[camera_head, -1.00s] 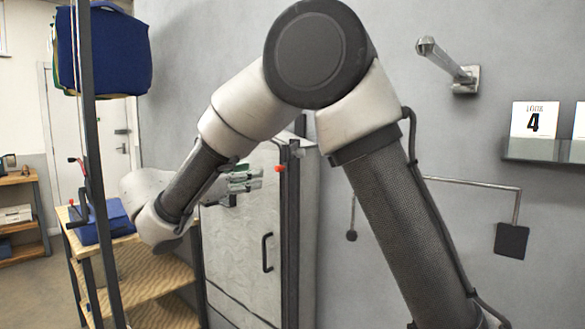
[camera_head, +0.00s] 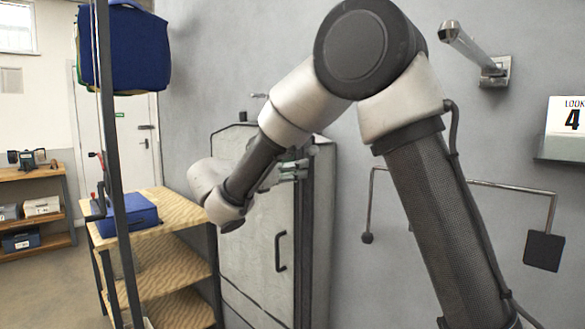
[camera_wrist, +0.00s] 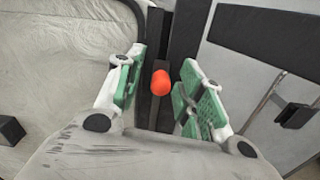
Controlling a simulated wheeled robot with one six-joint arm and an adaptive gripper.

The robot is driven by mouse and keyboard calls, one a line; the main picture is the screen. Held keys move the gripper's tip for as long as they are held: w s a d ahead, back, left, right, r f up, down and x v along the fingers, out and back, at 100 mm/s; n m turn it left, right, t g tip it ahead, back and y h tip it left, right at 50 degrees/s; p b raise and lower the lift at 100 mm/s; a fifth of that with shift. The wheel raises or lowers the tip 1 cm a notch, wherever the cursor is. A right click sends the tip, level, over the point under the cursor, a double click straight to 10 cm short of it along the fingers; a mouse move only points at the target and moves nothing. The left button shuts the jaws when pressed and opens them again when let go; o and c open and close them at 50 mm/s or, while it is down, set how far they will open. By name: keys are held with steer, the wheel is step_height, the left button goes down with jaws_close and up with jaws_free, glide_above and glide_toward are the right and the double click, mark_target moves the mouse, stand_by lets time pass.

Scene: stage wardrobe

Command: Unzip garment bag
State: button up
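The garment bag (camera_head: 252,255) is a pale, wrinkled, upright panel against the grey wall, with a black handle (camera_head: 280,251) low on its front. A dark strip runs down its right edge. In the wrist view the bag (camera_wrist: 50,60) fills the left side. An orange pull (camera_wrist: 161,83) sits on the dark strip there; the head view does not show it. My gripper (camera_head: 289,170) is at the bag's upper right. In the wrist view its green-padded fingers (camera_wrist: 160,92) are apart, one on each side of the pull, with visible gaps.
A wooden shelf unit (camera_head: 165,207) with a blue box (camera_head: 128,214) stands left of the bag. A blue bag (camera_head: 135,50) hangs by a dark post (camera_head: 112,160). A metal bracket with a black pad (camera_head: 543,251) sticks out from the wall at right.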

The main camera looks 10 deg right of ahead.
jaws_close()
step_height(320, 180, down, 66)
steer(key=shift+f, duration=0.25)
steer(key=shift+s, duration=0.1)
steer(key=shift+c, duration=1.5)
jaws_free()
steer(key=o, duration=0.3)
steer(key=shift+a, duration=0.15)
